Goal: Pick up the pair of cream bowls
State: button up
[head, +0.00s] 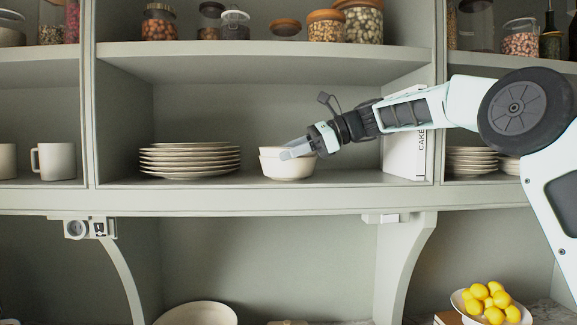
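The pair of cream bowls (289,171) is stacked on the middle shelf, right of a stack of plates. The bowls look upright and rest on the shelf board. My gripper (287,153) reaches in from the right, and its fingers lie across the upper bowl's right side and rim. The fingers hide part of the upper bowl. I cannot tell whether the fingers touch the rim, or whether they are open or closed on it.
A stack of cream plates (190,158) stands left of the bowls. A white book (405,153) stands to the right, behind my arm. The shelf above (240,48) holds several jars. Vertical dividers (90,95) bound the compartment. Shelf room is free between bowls and book.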

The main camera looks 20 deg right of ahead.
grip_shut()
jog(key=shift+f, duration=0.1)
dwell(1.2)
